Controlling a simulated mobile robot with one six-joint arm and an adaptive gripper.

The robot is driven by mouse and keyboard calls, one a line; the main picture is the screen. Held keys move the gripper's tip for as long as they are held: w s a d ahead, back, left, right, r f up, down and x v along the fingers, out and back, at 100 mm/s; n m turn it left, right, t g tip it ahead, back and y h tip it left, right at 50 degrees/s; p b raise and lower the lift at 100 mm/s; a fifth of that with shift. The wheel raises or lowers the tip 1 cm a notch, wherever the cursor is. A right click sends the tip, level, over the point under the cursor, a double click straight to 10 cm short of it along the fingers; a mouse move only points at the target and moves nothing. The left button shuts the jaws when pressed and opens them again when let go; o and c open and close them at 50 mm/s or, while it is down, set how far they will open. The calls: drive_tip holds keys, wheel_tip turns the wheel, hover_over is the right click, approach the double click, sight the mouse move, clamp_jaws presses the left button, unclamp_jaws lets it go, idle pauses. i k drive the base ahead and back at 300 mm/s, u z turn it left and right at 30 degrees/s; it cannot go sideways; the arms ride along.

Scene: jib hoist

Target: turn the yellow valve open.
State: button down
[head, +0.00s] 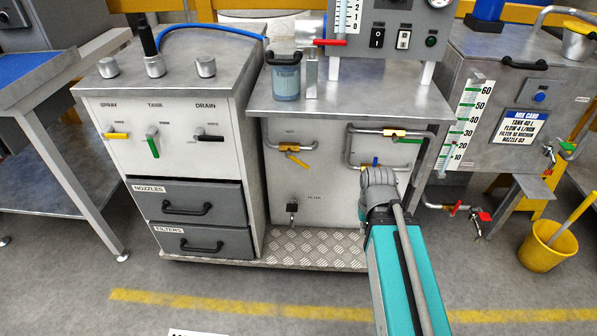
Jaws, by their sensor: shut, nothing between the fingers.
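Two yellow-handled valves show in the head view. One is a brass valve with a yellow lever (298,160) on the short horizontal pipe at the upper left of the middle cabinet's front; its lever slants down to the right, across the pipe line. The other is a yellow handle (117,136) under the SPRAY label on the left cabinet, lying about level. My teal arm rises from the bottom, right of centre, and its grey joint is in front of the middle cabinet, right of the pipe valve. My gripper's fingers do not show.
Beside the pipe valve, a looped pipe (348,148) carries a green-handled valve (408,141) and a blue one (376,161). A checkered plate step (300,247) runs along the base. A yellow bucket (546,247) stands right.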

sight(300, 163)
drive_tip(key=u, duration=0.45)
drive_tip(key=k, duration=1.1)
drive_tip(key=z, duration=0.5)
drive_tip(key=i, duration=0.5)
drive_tip(key=u, duration=0.05)
